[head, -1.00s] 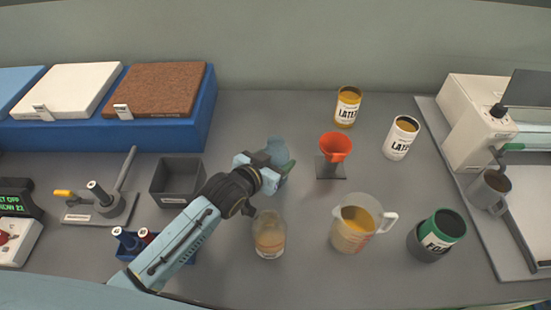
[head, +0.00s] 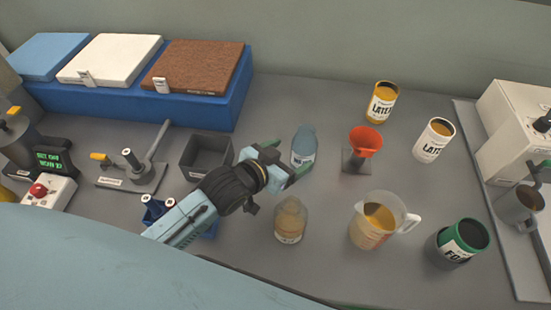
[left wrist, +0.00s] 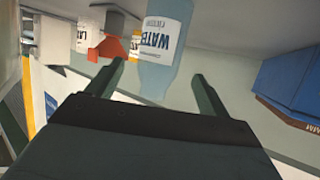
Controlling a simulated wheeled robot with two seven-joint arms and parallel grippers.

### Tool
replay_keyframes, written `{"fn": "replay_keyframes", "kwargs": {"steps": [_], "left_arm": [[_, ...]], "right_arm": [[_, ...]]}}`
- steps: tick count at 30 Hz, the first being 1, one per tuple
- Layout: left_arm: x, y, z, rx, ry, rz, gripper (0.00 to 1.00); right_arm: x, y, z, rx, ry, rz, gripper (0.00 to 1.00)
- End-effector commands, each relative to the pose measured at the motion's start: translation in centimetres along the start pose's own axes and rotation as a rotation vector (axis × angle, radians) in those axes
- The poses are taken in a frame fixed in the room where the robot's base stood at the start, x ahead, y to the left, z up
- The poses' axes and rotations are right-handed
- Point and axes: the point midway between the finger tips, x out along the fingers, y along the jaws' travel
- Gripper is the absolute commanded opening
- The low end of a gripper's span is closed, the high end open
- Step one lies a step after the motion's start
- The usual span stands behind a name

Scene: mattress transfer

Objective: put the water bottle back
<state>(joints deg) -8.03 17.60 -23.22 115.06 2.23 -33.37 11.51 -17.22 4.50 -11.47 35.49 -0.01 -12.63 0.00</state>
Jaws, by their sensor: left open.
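The water bottle (head: 304,146) is pale blue and stands upright on the grey table, left of the orange funnel. In the left wrist view the bottle (left wrist: 162,48) shows its WATER label between and beyond my finger tips. My left gripper (head: 287,164) is open, just in front of the bottle, with its fingers pointing toward it. I cannot tell whether the fingers touch it. My right gripper is not in view.
An orange funnel (head: 365,141) on a stand is right of the bottle. A clear bottle (head: 290,221), a measuring jug (head: 376,220) and a green-rimmed pot (head: 459,243) stand in front. A dark square bin (head: 205,155) is left. Latex cans (head: 381,102) stand behind right.

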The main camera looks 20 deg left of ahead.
Motion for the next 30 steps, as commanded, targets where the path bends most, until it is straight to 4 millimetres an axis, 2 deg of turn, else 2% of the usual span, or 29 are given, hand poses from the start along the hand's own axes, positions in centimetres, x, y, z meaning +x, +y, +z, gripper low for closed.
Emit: {"fn": "replay_keyframes", "kwargs": {"steps": [3,9,30], "left_arm": [[-2.5,0.0,0.0,0.001,-0.003,0.001,0.80],[-4.7,0.0,0.1,0.000,-0.002,0.000,0.80],[-5.1,0.0,0.0,0.000,-0.001,0.000,0.80]], "right_arm": [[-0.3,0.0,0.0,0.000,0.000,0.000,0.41],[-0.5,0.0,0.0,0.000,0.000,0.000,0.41],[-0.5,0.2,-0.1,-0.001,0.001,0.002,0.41]]}}
